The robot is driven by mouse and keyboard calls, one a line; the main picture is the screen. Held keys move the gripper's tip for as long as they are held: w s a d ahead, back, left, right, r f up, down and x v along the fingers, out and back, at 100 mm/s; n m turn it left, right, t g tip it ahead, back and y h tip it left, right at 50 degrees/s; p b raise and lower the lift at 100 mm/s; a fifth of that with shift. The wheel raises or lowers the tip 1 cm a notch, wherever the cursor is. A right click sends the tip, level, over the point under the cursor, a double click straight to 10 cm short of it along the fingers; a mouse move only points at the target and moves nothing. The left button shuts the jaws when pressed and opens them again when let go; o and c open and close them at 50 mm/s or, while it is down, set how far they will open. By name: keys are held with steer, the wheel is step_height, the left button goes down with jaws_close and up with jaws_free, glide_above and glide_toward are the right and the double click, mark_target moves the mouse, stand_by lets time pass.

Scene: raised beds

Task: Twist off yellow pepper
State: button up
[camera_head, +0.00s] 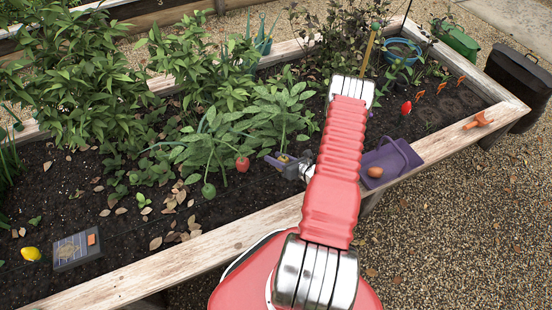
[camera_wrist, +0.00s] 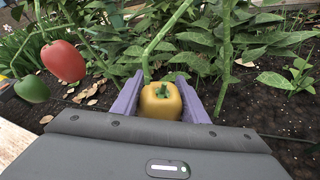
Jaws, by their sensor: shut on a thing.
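The yellow pepper (camera_wrist: 160,101) is between the two purple fingers of my gripper (camera_wrist: 160,97) in the wrist view. My gripper is shut on it, with a finger on each side. The pepper's green stem end faces up, and a green stalk rises just behind it; I cannot tell if they are joined. In the head view my gripper (camera_head: 285,163) is beside the pepper plant (camera_head: 215,140), low over the soil, and the held pepper is mostly hidden there.
A red pepper (camera_head: 242,163) and a green pepper (camera_head: 209,190) hang left of my gripper. A purple basket (camera_head: 400,160) with a brown egg-like object (camera_head: 375,172) is at the bed's wooden edge (camera_head: 440,142). A yellow fruit (camera_head: 31,254) lies on the soil at far left, by a small panel (camera_head: 76,249).

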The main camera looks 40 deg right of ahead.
mark_target(287, 161)
steer(key=shift+d+f+m, duration=0.15)
steer(key=shift+m, duration=0.95)
steer(key=shift+m, duration=0.4)
steer(key=shift+d+f+m, duration=0.1)
steer(key=shift+f+m, duration=0.05)
steer(key=shift+m, duration=0.65)
steer(key=shift+m, duration=0.4)
steer(key=shift+s, duration=0.1)
steer(key=shift+r+v, duration=0.2)
steer(key=shift+v, duration=1)
steer(key=shift+r+v, duration=0.15)
steer(key=shift+v, duration=1.05)
steer(key=shift+r+v, duration=0.2)
steer(key=shift+v, duration=1)
